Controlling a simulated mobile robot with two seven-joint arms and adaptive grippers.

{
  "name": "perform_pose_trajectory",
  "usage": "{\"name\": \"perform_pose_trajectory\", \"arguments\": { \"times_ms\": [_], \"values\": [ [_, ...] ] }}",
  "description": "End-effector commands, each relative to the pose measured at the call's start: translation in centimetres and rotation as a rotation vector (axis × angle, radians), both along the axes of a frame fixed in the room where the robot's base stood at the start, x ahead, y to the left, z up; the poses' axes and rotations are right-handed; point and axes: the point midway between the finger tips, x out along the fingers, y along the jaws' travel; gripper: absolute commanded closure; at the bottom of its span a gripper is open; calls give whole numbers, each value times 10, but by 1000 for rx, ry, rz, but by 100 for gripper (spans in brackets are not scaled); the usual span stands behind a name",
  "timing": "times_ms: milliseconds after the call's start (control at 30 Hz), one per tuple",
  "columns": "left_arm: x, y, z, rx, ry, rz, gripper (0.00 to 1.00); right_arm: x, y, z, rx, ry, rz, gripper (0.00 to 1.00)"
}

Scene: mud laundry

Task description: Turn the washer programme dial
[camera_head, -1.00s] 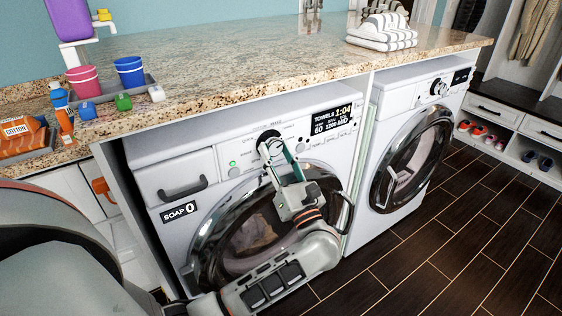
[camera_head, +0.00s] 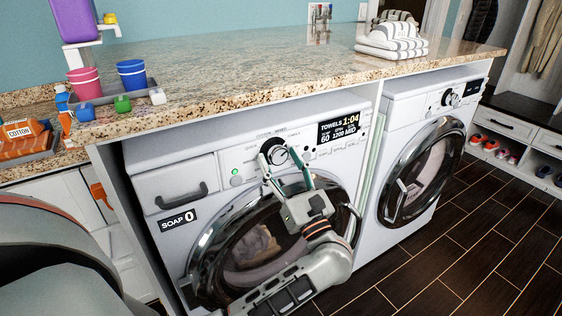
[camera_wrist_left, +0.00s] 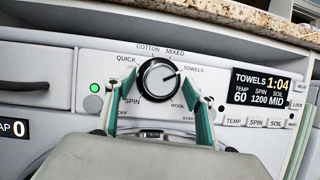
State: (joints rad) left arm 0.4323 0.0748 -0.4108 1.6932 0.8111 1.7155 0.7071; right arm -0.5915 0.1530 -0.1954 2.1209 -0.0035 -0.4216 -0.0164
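The washer programme dial (camera_head: 274,152) is a round black-and-silver knob on the white washer's front panel. In the left wrist view the dial (camera_wrist_left: 158,79) has its pointer mark turned toward the TOWELS label. The washer display (camera_head: 339,128) reads TOWELS 1:04; it also shows in the left wrist view (camera_wrist_left: 260,88). My left gripper (camera_head: 280,157) is open in front of the dial, its two green-and-grey fingers spread to either side of it. In the left wrist view the gripper (camera_wrist_left: 160,76) holds nothing; finger contact with the knob cannot be told. My right gripper is out of view.
A granite counter (camera_head: 240,62) overhangs just above the panel. The washer's round door (camera_head: 250,250) lies below, behind my left arm. A soap drawer (camera_head: 178,185) is to the left. A second machine (camera_head: 425,150) stands to the right.

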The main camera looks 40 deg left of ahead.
Motion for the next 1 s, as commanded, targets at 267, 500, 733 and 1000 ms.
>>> {"name": "perform_pose_trajectory", "arguments": {
  "times_ms": [267, 500, 733, 1000],
  "values": [
    [0, -1, 0, 1, 1, 0, 47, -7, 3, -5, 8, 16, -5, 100],
    [-10, -22, -12, -1, 4, -2, 47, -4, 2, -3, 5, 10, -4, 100],
    [-29, -61, -31, -2, 4, -2, 47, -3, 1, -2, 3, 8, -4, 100],
    [-45, -92, -47, -1, 2, 0, 47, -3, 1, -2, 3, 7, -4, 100]
  ]
}}
